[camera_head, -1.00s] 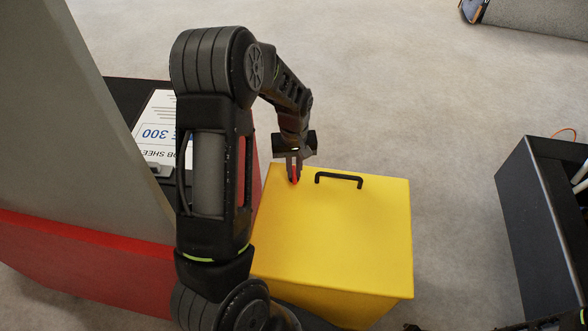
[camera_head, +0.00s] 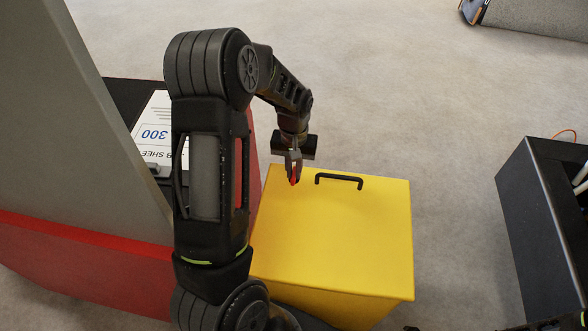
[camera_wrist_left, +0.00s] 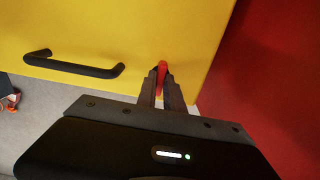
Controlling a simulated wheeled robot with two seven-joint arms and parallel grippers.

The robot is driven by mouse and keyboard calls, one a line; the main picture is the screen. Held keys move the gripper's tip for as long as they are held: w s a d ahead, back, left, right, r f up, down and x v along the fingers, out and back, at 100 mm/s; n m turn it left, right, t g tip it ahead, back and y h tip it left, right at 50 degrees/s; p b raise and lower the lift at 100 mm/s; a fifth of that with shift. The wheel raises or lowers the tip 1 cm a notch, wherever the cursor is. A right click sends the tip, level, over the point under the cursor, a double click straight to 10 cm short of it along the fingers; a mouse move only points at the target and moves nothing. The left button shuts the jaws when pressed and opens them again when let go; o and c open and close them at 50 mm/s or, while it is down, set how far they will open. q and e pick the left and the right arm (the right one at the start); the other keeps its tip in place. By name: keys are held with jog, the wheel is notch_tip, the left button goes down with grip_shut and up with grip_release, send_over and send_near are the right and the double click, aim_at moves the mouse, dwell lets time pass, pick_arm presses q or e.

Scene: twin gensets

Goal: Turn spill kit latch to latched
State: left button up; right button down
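The spill kit is a yellow box (camera_head: 340,235) with a black bar handle (camera_head: 340,181) on its top. Its latch is a small red lever (camera_head: 293,179) near the far left corner of the top; it also shows in the left wrist view (camera_wrist_left: 162,68). My left gripper (camera_head: 293,176) reaches down to the lever. In the left wrist view its two fingers (camera_wrist_left: 160,78) stand close together on both sides of the red lever and look shut on it. The fingers hide part of the lever. My right gripper is not in view.
A red-based grey machine (camera_head: 85,262) with a white job sheet (camera_head: 155,130) stands directly left of the box. An open dark bin (camera_head: 540,225) stands at the right, across clear floor. The black handle is close beside my left gripper.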

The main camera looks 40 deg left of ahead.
aim_at(294, 173)
pick_arm(q)
jog(key=o, duration=0.4)
notch_tip(294, 173, up, 8)
jog(key=shift+f, duration=0.1)
dwell(0.5)
dwell(0.5)
